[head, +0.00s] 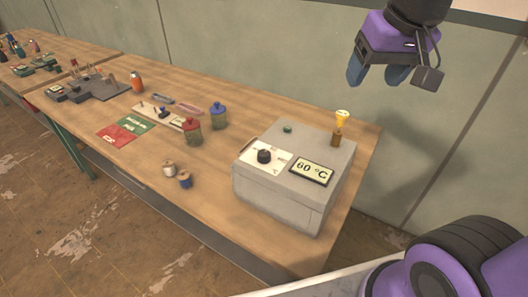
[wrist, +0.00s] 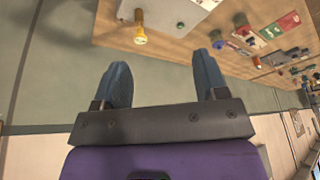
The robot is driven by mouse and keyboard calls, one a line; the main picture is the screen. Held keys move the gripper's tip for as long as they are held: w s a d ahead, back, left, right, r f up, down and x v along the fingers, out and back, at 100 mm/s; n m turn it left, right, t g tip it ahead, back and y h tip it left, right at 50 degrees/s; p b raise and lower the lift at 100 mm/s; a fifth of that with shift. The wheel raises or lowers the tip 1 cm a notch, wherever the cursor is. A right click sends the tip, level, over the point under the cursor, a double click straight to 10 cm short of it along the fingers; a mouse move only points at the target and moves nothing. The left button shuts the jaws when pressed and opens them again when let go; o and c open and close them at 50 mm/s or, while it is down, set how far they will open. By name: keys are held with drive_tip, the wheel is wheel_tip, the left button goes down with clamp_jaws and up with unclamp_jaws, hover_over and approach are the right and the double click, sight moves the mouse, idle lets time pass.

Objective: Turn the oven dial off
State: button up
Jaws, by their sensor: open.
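The oven (head: 277,206) is a grey box at the right end of the wooden table. Its black dial (head: 264,156) sits on a white plate on top, and a display (head: 312,171) beside it reads 60 °C. My gripper (head: 378,76) is purple with blue fingers, above and to the right of the oven, apart from it. The fingers are open and empty; in the wrist view the gripper (wrist: 166,80) shows a wide gap between them. A corner of the oven (wrist: 188,12) shows at the top of the wrist view; the dial is not seen there.
A yellow-topped fitting (head: 341,120) and a green button (head: 288,128) stand on the oven's top. Red and blue jars (head: 192,130), two spools (head: 176,174) and several tools lie left on the table (head: 225,160). The wall (head: 270,60) is behind.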

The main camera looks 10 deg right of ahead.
drive_tip(key=w+a+f+m+g, duration=0.1)
drive_tip(key=w+a+f, duration=0.2)
drive_tip(key=w, duration=0.2)
drive_tip(key=w+a+f+g, duration=0.1)
drive_tip(key=w+a+f, duration=0.3)
drive_tip(key=w, duration=0.2)
drive_tip(key=m+g, duration=0.1)
drive_tip(key=g, duration=0.1)
approach(264, 153)
wheel_tip(264, 153, down, 10)
drive_tip(key=shift+w+a+r, duration=0.1)
drive_tip(key=shift+r, duration=0.05)
drive_tip(key=c, duration=0.9)
